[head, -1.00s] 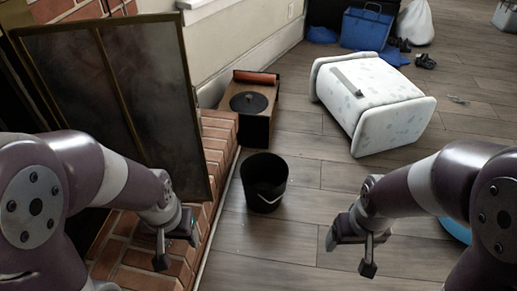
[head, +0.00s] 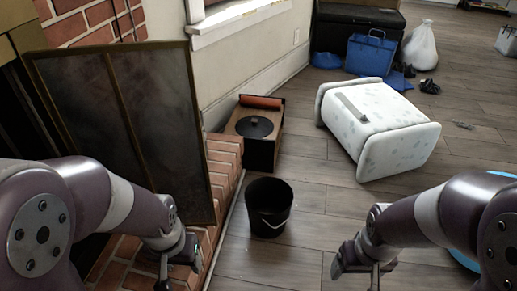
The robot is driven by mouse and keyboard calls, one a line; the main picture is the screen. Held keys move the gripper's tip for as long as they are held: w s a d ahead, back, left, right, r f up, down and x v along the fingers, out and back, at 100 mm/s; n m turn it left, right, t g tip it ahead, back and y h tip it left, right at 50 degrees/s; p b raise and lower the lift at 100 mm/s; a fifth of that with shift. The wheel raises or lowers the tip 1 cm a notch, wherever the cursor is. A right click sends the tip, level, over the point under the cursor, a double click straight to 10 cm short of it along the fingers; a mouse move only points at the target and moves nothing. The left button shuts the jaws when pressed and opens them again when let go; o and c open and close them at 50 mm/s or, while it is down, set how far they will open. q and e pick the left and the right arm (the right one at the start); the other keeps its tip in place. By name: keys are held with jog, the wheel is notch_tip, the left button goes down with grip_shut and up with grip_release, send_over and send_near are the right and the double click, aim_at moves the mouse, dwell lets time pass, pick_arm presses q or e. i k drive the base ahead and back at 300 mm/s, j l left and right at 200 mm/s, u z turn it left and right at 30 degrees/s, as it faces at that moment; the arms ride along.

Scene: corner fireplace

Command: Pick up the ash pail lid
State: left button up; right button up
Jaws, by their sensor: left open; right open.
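A round black lid with a small knob, which looks like the ash pail lid (head: 254,127), lies on top of a wooden box (head: 262,151) beside the brick hearth. A black pail (head: 269,224) with a thin handle stands open on the floor in front of the box. My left gripper (head: 176,274) is open and empty over the brick hearth, to the left of the pail. My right gripper (head: 362,274) is open and empty over the floor, to the right of the pail. Both are well short of the lid. The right fingertips are partly cut off by the frame's bottom edge.
A framed dark fireplace screen (head: 150,120) stands on the brick hearth (head: 224,150) at left. A reddish roll (head: 261,102) lies at the box's back edge. A white patterned ottoman (head: 385,130) lies on the floor to the right. Wooden floor (head: 325,205) between pail and ottoman is clear.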

aim_at(260, 127)
jog(key=i+l+z, duration=0.15)
jog(key=i+l, duration=0.2)
jog(key=l, duration=0.2)
jog(key=i+l+z, duration=0.1)
jog(key=i+l, duration=0.3)
jog(key=i+z, duration=0.1)
jog(key=i, duration=0.4)
jog(key=i+j+z, duration=0.15)
jog(key=i, duration=0.35)
